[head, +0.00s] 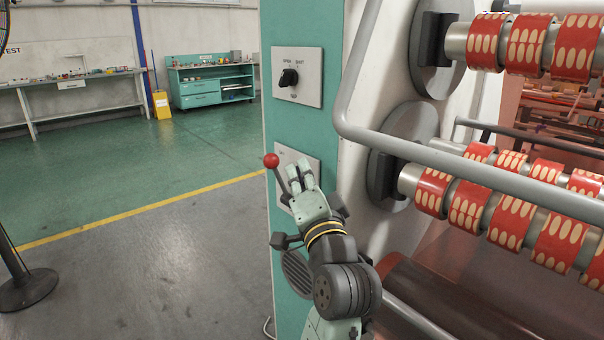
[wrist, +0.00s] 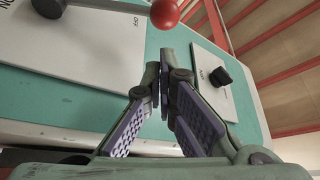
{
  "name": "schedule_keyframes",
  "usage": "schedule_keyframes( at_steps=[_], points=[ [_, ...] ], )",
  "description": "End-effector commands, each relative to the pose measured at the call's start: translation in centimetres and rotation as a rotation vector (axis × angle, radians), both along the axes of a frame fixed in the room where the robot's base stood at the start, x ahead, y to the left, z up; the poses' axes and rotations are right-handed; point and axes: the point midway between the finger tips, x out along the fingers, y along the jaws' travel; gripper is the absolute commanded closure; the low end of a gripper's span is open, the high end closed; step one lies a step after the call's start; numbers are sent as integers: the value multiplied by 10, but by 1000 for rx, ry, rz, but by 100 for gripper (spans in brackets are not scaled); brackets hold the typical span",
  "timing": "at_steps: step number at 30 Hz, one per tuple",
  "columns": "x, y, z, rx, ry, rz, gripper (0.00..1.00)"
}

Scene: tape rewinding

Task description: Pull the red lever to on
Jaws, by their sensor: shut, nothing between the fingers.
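The red lever has a round red ball (head: 271,160) on a thin rod in front of a pale plate on the teal machine panel. My gripper (head: 300,168) is in front of that plate, just right of the ball, with its fingers together and empty. It hides part of the plate and possibly the lower rod. In the wrist view the red ball (wrist: 165,12) is at the top edge, partly cut off, beyond my gripper's fingertips (wrist: 163,78). The ball is apart from the fingers there. The lever's pale plate (wrist: 90,50) shows ON and OFF lettering; its rod is not clear there.
A plate with a black rotary knob (head: 288,77) is above the lever. A grey tubular rail (head: 400,147) and rollers with red patterned tape (head: 480,200) stand close on the right. Open floor lies left, with a post base (head: 28,290) and workbenches behind.

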Motion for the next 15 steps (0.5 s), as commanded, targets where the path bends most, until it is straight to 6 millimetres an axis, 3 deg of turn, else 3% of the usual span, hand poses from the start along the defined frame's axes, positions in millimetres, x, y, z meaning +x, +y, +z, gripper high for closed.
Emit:
schedule_keyframes(
  at_steps=[6, 15],
  points=[
    [36, 8, 11, -1, 1, 2, 100],
    [52, 12, 14, -1, -1, 1, 100]
  ],
)
